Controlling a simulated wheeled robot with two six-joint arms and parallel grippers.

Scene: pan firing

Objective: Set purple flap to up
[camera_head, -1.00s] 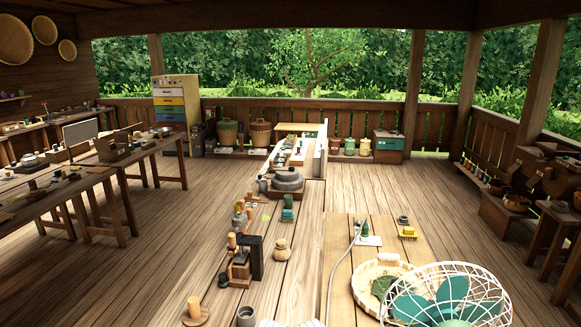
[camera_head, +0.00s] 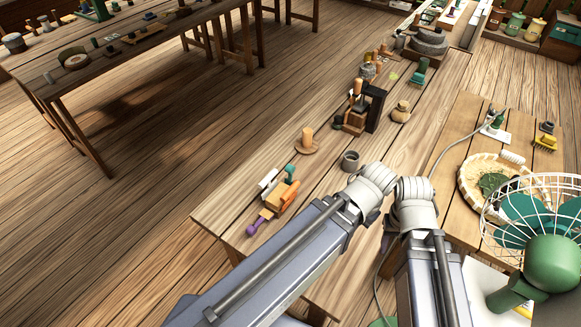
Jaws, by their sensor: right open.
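A small purple piece (camera_head: 256,225), which looks like the purple flap, sticks out at the near left end of a row of coloured parts on the near end of the long wooden table (camera_head: 228,213). It lies low, pointing toward the table's edge. An orange block (camera_head: 285,197) sits just behind it. White and green pieces are beside the block. My left gripper is not visible.
A round wooden stand with a peg (camera_head: 307,142) and a grey cup (camera_head: 350,160) stand behind the coloured parts. A black frame (camera_head: 376,109) stands further back. A caged green fan (camera_head: 549,262) and a woven tray (camera_head: 466,180) are at right.

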